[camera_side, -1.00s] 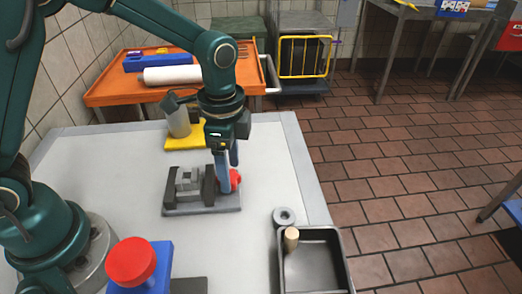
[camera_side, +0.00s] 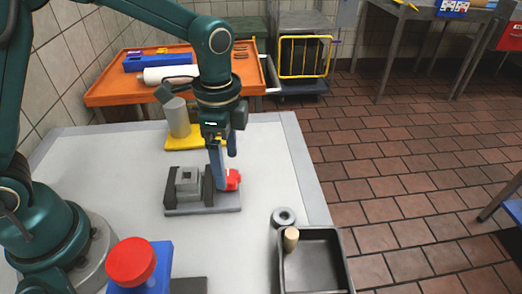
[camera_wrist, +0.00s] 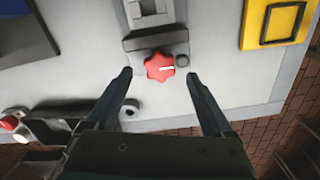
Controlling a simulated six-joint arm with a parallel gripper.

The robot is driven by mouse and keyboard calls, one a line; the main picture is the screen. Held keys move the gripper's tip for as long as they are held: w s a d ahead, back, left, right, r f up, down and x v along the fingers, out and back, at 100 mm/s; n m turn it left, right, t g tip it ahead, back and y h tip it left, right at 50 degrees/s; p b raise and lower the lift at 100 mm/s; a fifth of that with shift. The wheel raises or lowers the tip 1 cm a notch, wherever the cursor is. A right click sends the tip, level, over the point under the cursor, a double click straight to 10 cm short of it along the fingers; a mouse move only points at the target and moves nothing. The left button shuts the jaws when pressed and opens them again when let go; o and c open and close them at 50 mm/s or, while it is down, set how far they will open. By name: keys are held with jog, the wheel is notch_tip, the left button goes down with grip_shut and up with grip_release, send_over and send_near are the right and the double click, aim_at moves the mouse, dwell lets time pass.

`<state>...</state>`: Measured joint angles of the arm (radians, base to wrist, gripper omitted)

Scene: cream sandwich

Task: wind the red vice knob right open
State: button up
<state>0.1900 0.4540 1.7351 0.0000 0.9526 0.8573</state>
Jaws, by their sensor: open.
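The red vice knob (camera_side: 233,179) sits on the right end of the small grey vice (camera_side: 203,195) on the white table. In the wrist view the star-shaped knob (camera_wrist: 160,66) has a white mark pointing right. The vice's jaw block (camera_side: 187,181) stands left of the dark upright plate by the knob. My gripper (camera_side: 226,172) points down at the knob, tilted in the side view. In the wrist view the gripper (camera_wrist: 158,78) is open, with one finger on each side of the knob and visible gaps. Contact cannot be told from the side view.
A yellow block (camera_side: 180,142) with a grey cylinder stands behind the vice. A dark tray (camera_side: 315,262) with a wooden peg and a grey ring (camera_side: 283,217) lie at front right. A red button on a blue box (camera_side: 132,262) stands in front. An orange table (camera_side: 110,93) is behind.

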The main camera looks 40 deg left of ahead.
aim_at(228, 176)
jog(key=shift+f, duration=1.5)
grip_shut()
jog(key=c, duration=1.4)
grip_release()
jog(key=shift+n, duration=0.4)
jog(key=shift+o, duration=0.2)
jog(key=n, duration=0.4)
jog(key=shift+n, duration=0.4)
jog(key=n, duration=0.4)
jog(key=shift+n, duration=0.3)
